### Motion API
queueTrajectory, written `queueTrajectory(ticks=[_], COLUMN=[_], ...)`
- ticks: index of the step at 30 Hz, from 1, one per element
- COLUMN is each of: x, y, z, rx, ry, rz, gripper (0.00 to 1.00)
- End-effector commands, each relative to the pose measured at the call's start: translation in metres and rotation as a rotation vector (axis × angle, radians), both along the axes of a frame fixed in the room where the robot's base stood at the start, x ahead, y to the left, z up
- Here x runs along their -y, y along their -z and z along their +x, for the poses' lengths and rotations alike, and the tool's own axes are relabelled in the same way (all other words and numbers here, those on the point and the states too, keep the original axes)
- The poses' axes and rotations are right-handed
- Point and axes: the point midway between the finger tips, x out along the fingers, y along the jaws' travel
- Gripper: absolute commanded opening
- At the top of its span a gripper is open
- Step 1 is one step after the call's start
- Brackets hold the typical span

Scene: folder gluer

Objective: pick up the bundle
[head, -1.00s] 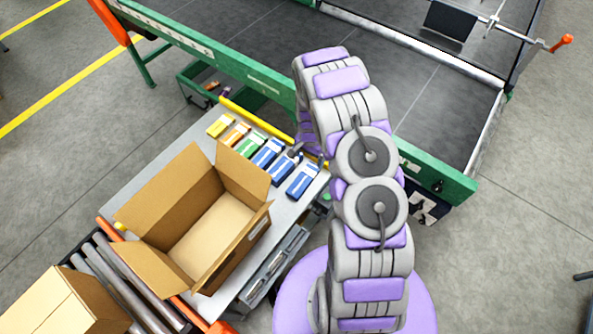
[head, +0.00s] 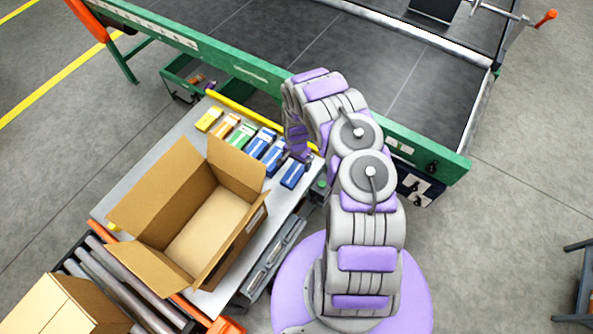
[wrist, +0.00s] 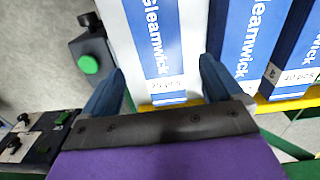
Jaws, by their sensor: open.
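A row of flat carton bundles lies on the grey table. The rightmost one, the blue-and-white bundle (head: 292,174), lies somewhat apart from the others and is partly covered by my gripper in the head view. In the wrist view this "Cleanwick" bundle (wrist: 158,45) shows its blue band and a small label. My gripper (wrist: 162,70) is open, one blue-grey finger near each long side of it. I cannot tell whether the fingers touch it or how high they are. In the head view my gripper (head: 303,157) is over the bundle's far end.
More bundles, including a green one (head: 241,135) and a yellow one (head: 209,118), lie to the left. An open cardboard box (head: 205,225) stands in front of the row. A yellow rail (head: 240,112) runs behind it. A green button box (wrist: 90,62) stands beside the bundle.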

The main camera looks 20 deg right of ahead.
Motion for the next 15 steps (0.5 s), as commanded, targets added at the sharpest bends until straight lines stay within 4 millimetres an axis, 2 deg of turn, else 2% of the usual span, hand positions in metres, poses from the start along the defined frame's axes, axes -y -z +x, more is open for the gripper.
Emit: queueTrajectory(ticks=[5,15], x=[0.002,0.001], y=[0.01,0.053], z=[0.001,0.004], rx=[0.001,0.001], ry=[0.004,0.003], rz=[0.003,0.003], gripper=[0.94,0.94])
